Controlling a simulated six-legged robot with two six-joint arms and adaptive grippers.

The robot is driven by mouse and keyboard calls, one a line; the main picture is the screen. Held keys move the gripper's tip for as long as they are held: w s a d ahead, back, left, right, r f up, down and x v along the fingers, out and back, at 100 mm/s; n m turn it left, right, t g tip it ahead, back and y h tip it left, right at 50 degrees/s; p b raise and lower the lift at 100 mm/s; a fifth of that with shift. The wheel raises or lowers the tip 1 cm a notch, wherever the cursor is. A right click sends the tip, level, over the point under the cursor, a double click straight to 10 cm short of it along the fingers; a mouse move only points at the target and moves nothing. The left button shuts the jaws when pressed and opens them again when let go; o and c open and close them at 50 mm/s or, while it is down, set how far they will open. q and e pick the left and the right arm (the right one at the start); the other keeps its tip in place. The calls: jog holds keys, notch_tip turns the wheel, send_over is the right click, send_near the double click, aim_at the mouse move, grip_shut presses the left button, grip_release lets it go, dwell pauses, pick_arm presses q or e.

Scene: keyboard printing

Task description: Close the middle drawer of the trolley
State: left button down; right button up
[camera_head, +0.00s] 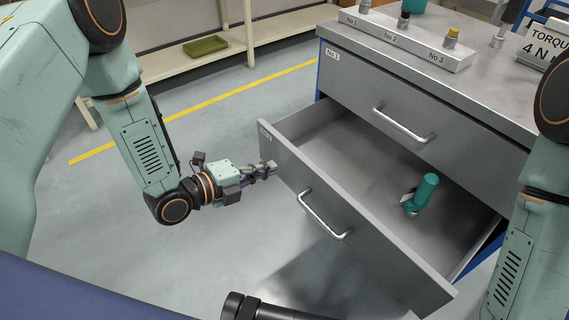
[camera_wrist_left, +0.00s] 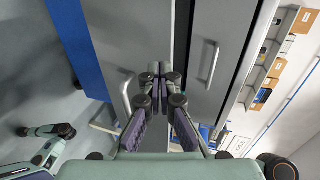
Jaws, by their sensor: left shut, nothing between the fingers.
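The grey trolley's middle drawer (camera_head: 375,230) is pulled out in the head view, with its silver handle (camera_head: 325,215) on the front face. A teal tool (camera_head: 423,194) lies inside, toward the right. My left gripper (camera_head: 269,167) is shut and empty, at the left part of the drawer front. Its fingertips point at the front face; I cannot tell whether they touch it. In the left wrist view the shut fingers (camera_wrist_left: 160,74) are before grey drawer fronts with two handles. My right gripper is not in view; only part of that arm shows at the right edge.
The top drawer (camera_head: 400,105) is shut. The trolley top (camera_head: 500,85) carries a numbered block (camera_head: 405,40) and a torque sign (camera_head: 548,45). A shelf with a green tray (camera_head: 205,46) stands behind. The floor left of the drawer is clear.

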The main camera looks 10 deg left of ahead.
aim_at(296, 157)
pick_arm(q)
jog(key=x, duration=0.2)
jog(key=b+x, duration=0.1)
jog(key=x, duration=0.1)
jog(key=shift+r, duration=0.25)
jog(key=shift+w+d+r, duration=0.1)
jog(key=shift+w+d, duration=0.45)
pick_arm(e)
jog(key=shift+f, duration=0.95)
pick_arm(q)
jog(key=shift+w+d, duration=0.1)
jog(key=shift+w, duration=0.05)
